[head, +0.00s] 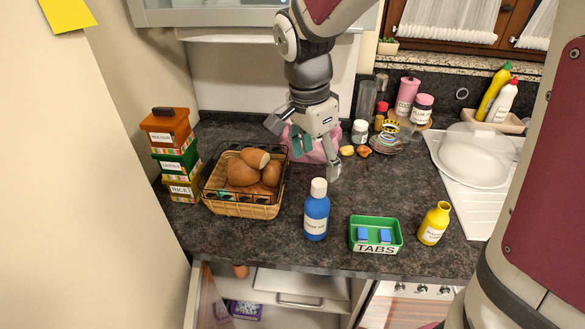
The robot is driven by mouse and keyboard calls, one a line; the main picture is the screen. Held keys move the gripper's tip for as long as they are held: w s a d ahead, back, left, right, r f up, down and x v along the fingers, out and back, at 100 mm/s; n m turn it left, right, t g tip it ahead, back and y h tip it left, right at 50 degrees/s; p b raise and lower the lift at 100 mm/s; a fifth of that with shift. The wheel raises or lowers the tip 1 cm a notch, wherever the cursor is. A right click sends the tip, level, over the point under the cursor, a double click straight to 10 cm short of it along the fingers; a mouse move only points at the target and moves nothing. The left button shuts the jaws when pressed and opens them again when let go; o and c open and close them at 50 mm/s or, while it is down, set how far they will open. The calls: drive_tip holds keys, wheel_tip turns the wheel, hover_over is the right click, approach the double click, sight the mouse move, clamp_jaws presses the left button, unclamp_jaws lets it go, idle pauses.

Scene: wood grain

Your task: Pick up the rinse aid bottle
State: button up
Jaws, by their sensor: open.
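The rinse aid bottle (316,217) is blue with a white cap and a white label. It stands upright on the dark countertop (275,244), near the front edge, in the head view. My gripper (304,158) is open and empty. It hangs behind the bottle, over the counter between the bread basket and the small jars. One finger (334,166) comes down just above and behind the bottle's cap in the picture, and I see no contact.
A bread basket (241,208) stands left of the bottle. A green TABS tray (375,245) and a yellow bottle (434,223) stand to its right. A pink item (298,152) lies behind my gripper. Stacked boxes (167,132) stand at left. A cabinet below is open.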

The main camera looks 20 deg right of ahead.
sight(321, 182)
drive_tip(key=f, duration=0.4)
drive_tip(key=d+f, duration=0.1)
drive_tip(key=f, duration=0.4)
drive_tip(key=w+d+f+p, duration=0.1)
drive_tip(key=f, duration=0.3)
drive_tip(key=shift+f, duration=0.3)
clamp_jaws()
drive_tip(key=shift+r, duration=0.2)
drive_tip(key=shift+r, duration=1.45)
drive_tip(key=shift+s+r+b, duration=0.1)
drive_tip(key=shift+r+b, duration=0.15)
drive_tip(key=shift+b, duration=0.05)
drive_tip(key=s+d+r+p, duration=0.1)
drive_tip(key=s+p, duration=0.4)
drive_tip(key=s, duration=1.1)
drive_tip(key=shift+d+r, duration=0.2)
drive_tip(key=shift+w, duration=0.1)
